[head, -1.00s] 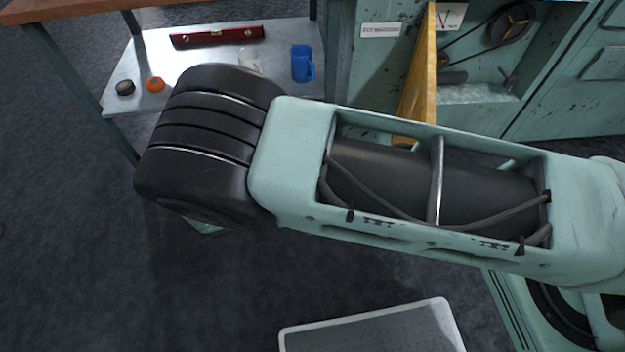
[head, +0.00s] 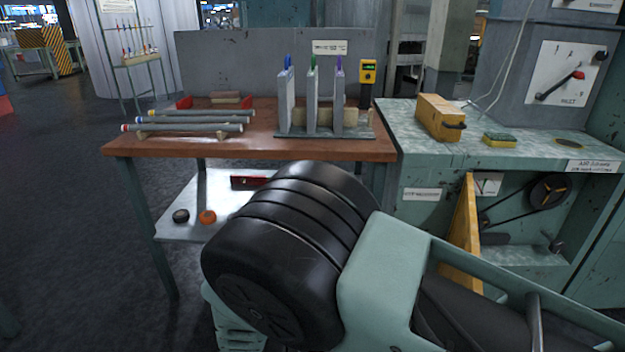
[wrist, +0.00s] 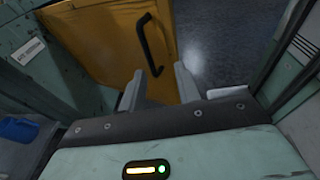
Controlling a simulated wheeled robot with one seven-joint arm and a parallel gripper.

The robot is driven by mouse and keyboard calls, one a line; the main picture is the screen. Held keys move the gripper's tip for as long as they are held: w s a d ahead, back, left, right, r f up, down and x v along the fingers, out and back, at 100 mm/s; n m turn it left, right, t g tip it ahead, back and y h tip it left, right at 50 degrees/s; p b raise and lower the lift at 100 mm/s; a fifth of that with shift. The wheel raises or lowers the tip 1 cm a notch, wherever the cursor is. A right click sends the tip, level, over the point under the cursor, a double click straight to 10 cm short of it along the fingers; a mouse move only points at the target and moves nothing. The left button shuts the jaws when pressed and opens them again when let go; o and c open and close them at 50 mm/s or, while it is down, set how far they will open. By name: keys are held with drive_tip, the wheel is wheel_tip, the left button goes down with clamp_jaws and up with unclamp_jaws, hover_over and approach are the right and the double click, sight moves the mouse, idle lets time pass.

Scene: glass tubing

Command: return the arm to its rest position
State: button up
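My gripper (wrist: 160,88) shows in the wrist view with its two grey fingers apart and nothing between them. Beyond the fingers is a yellow door (wrist: 100,45) with a black bar handle (wrist: 150,45); the fingers look apart from the handle. In the head view my arm fills the lower middle and right, and the gripper is hidden behind it. The same yellow door (head: 462,232) stands open below the green bench in the head view.
A wooden-topped table (head: 240,145) holds glass tubes (head: 190,127) and a rack of upright panels (head: 312,100). Its lower shelf (head: 170,226) is partly covered by my arm. The green bench (head: 400,125) carries a yellow box (head: 437,115). Floor at left is clear.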

drive_tip(key=s+d+r+m+y+p, duration=0.1)
drive_tip(key=s+r+m+y+p, duration=0.2)
drive_tip(key=r, duration=0.6)
drive_tip(key=s+d+r+m+y+p, duration=0.2)
drive_tip(key=s+r+m+y+p, duration=0.1)
drive_tip(key=r+y, duration=0.4)
drive_tip(key=s+d+r+m+y+p, duration=0.2)
drive_tip(key=s+r+m+y, duration=0.3)
drive_tip(key=r, duration=0.8)
drive_tip(key=shift+s+d+r+g+y+p, duration=0.2)
drive_tip(key=shift+g+y+p, duration=0.3)
drive_tip(key=shift+p, duration=0.4)
